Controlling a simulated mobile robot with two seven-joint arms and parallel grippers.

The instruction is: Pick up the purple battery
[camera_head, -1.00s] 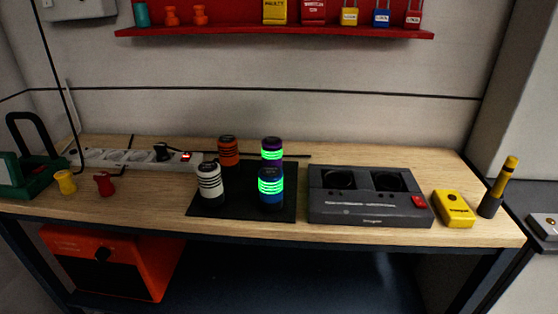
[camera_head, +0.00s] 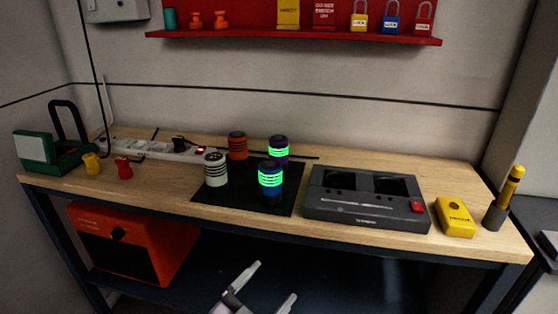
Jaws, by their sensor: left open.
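The purple battery (camera_head: 278,147) stands upright at the back right of a black mat (camera_head: 234,205) on the workbench. It has glowing green bands, and its lower part is partly hidden by the blue battery (camera_head: 270,178) in front of it, also with green bands. A white battery (camera_head: 215,169) stands at the mat's left and an orange battery (camera_head: 238,146) at its back. My left gripper (camera_head: 274,282) shows at the bottom of the view, in front of and below the bench edge. It is open and empty, well apart from the batteries. My right gripper is not in view.
A dark charger with two round wells (camera_head: 365,207) stands right of the mat, then a yellow device (camera_head: 455,217) and a yellow-topped tool (camera_head: 506,197). A power strip (camera_head: 150,148) lies back left. A red shelf (camera_head: 290,36) hangs above. An orange box (camera_head: 125,240) sits under the bench.

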